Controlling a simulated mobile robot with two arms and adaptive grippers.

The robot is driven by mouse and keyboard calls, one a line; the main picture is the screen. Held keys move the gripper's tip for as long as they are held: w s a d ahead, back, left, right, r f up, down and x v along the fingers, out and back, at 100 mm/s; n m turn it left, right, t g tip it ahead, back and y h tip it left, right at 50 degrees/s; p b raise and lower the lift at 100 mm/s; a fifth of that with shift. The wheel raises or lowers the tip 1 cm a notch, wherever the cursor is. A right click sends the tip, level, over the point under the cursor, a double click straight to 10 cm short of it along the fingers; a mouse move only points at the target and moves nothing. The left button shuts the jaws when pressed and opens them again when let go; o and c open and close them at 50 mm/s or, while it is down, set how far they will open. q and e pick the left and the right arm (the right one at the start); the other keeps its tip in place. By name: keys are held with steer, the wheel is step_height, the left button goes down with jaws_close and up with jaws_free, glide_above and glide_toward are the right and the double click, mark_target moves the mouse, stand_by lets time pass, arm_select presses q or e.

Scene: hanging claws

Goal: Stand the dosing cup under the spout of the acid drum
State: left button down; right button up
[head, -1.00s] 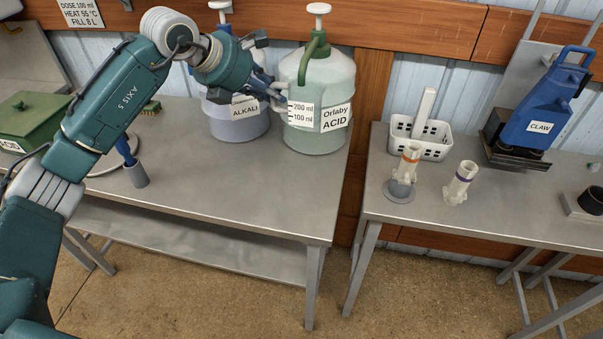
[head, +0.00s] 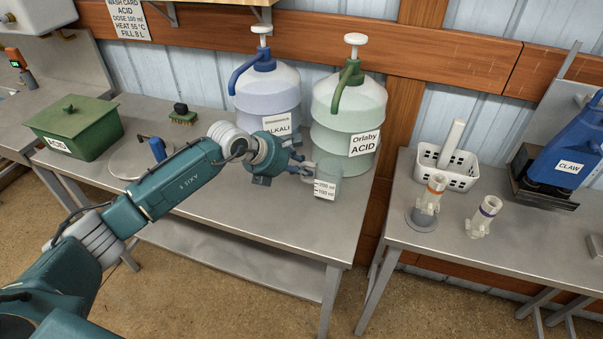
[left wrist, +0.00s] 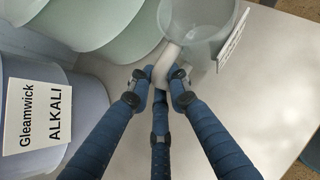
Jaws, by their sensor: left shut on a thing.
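The dosing cup (head: 328,182) is clear, with a 200 ml and 100 ml label, and is upright just in front of the acid drum's base. My left gripper (head: 308,168) is shut on its handle. In the left wrist view the fingers (left wrist: 160,78) close around the pale handle, with the cup (left wrist: 192,18) beyond. The acid drum (head: 348,110) is pale green, with a green spout (head: 342,84) curving down on its front left, above the cup. I cannot tell whether the cup's base touches the table. My right gripper is not in view.
The blue alkali drum (head: 268,95) stands left of the acid drum. A green box (head: 75,130) and a brush (head: 182,115) are further left on the table (head: 240,205). The right table holds a white basket (head: 447,172), two nozzles and the blue claw. The front table area is clear.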

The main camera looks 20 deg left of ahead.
mark_target(301, 177)
arm_select(q)
step_height(301, 177, down, 2)
steer(key=shift+f, duration=0.4)
steer(key=c, duration=1.6)
jaws_free()
steer(key=shift+f, duration=0.1)
steer(key=shift+c, duration=0.2)
